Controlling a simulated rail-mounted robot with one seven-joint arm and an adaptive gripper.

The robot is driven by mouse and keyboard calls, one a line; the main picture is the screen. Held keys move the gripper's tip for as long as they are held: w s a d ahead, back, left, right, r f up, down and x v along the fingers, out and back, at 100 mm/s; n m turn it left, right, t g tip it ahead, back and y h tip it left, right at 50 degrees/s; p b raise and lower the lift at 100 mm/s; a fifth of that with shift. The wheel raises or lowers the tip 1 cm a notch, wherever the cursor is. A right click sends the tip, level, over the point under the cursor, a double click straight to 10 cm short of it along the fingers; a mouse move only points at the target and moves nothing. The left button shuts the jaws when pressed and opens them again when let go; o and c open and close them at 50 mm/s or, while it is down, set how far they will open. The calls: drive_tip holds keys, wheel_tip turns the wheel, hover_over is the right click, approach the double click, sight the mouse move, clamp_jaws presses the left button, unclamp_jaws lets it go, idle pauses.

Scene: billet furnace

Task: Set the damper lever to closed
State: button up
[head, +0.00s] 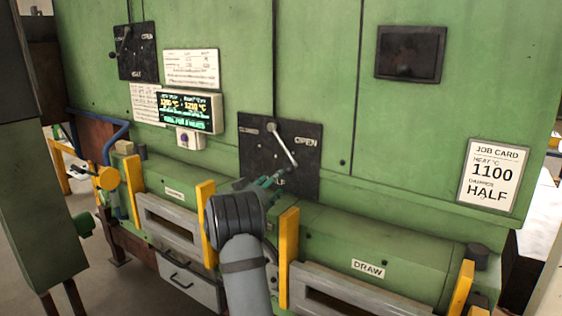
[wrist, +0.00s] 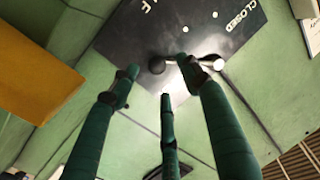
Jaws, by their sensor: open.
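The damper lever (head: 284,145) is a pale rod with a dark ball knob, mounted on a black plate (head: 255,152) on the green furnace wall. The plate reads CLOSED at left, OPEN at right and HALF at the bottom, partly hidden. The lever slants down-right from its pivot, between HALF and OPEN. My gripper (head: 268,182), with green fingers, is in front of the plate's lower part, just below-left of the knob. In the wrist view its fingers (wrist: 157,78) are spread and empty. The knob (wrist: 157,65) appears between the fingertips; I cannot tell whether they touch it.
A second black lever plate (head: 137,52) is at the upper left, beside a lit display (head: 189,112). A job card (head: 492,175) at right reads 1100 and damper HALF. Yellow posts (head: 288,255) and the green DRAW door housing (head: 368,268) project below the plate.

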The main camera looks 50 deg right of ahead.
sight(287, 171)
drive_tip(key=d, duration=0.1)
drive_tip(key=d+p, duration=0.1)
drive_tip(key=d+r+p, duration=0.1)
drive_tip(key=shift+s+d+g, duration=0.2)
drive_tip(key=shift+s+g, duration=0.1)
drive_tip(key=shift+s, duration=0.1)
drive_tip(key=p+x, duration=0.4)
drive_tip(key=x, duration=0.1)
drive_tip(key=shift+w+d+f, duration=0.1)
drive_tip(key=shift+w+d, duration=0.15)
drive_tip(key=shift+p+x, duration=0.55)
drive_tip(key=shift+x, duration=0.35)
drive_tip(key=shift+f, duration=0.2)
drive_tip(key=shift+c, duration=0.2)
drive_tip(key=c, duration=1.1)
drive_tip(key=shift+f, duration=0.2)
clamp_jaws()
